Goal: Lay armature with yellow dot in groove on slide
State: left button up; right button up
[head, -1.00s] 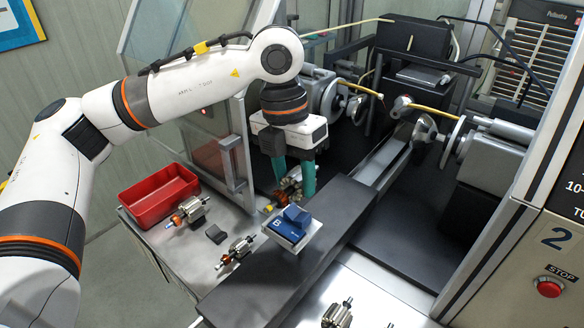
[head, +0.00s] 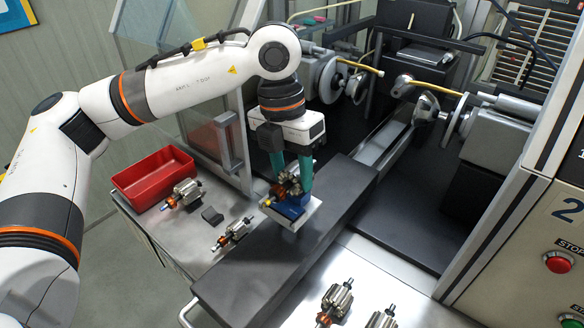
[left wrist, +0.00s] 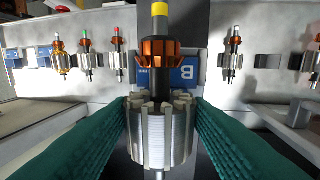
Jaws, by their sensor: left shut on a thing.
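The armature with the yellow dot shows large in the left wrist view (left wrist: 160,130), its yellow end (left wrist: 160,12) at the top and orange winding below it. My left gripper (head: 290,188) is shut on its metal body, with one green finger on each side. In the head view the held armature (head: 287,180) is partly hidden by the fingers. The slide (head: 310,212), a pale plate with a blue block (head: 290,208) on the long dark rail, lies right under it. The block's letter B shows in the left wrist view (left wrist: 184,74). Contact between armature and groove cannot be told.
A red bin (head: 155,180) stands on the left table. Two armatures (head: 184,194) (head: 234,233) and a small dark block (head: 212,216) lie near it. More armatures (head: 336,300) lie at the bottom. The winding machine (head: 440,110) stands behind the rail.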

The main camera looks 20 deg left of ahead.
pick_arm(q)
jog(key=shift+f+b, duration=0.35)
jog(key=shift+b, duration=0.05)
jog(key=o, duration=1.2)
jog(key=shift+o, duration=0.2)
jog(key=shift+r, duration=0.15)
jog(key=shift+r, duration=0.3)
notch_tip(320, 180, up, 11)
jog(key=a+b, duration=0.1)
jog(key=b, duration=0.1)
jog(key=shift+w+a+b, duration=0.2)
jog(key=shift+a+b, duration=0.15)
